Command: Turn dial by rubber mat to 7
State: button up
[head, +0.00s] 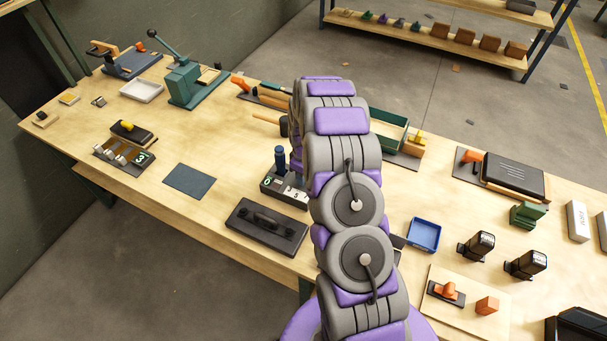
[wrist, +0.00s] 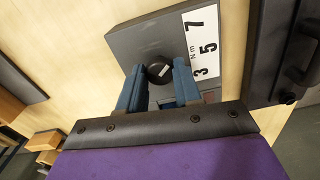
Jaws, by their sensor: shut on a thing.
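The dial's grey housing (wrist: 135,38) fills the middle of the wrist view, with a white scale (wrist: 205,45) reading 3, 5, 7 and N m. Its round black knob (wrist: 159,69) has a short white mark slanting toward the scale, roughly at the 5; the exact reading is unclear. My gripper (wrist: 160,76) has its blue fingers on both sides of the knob, shut on it. In the head view the dial unit (head: 270,188) stands on the bench, partly hidden by my arm. The flat dark rubber mat (head: 190,181) lies left of it.
A black plate with a handle (head: 266,226) lies just in front of the dial unit and shows at right in the wrist view (wrist: 285,50). A blue tray (head: 423,235) is right of my arm. Bench around the mat is clear.

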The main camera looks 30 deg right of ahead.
jog(key=shift+n, duration=0.5)
dwell(0.3)
jog(key=o, duration=1)
jog(key=shift+o, duration=0.2)
notch_tip(320, 180, up, 17)
jog(key=p, duration=0.1)
jog(key=shift+r, duration=0.15)
jog(key=shift+w+d, duration=0.1)
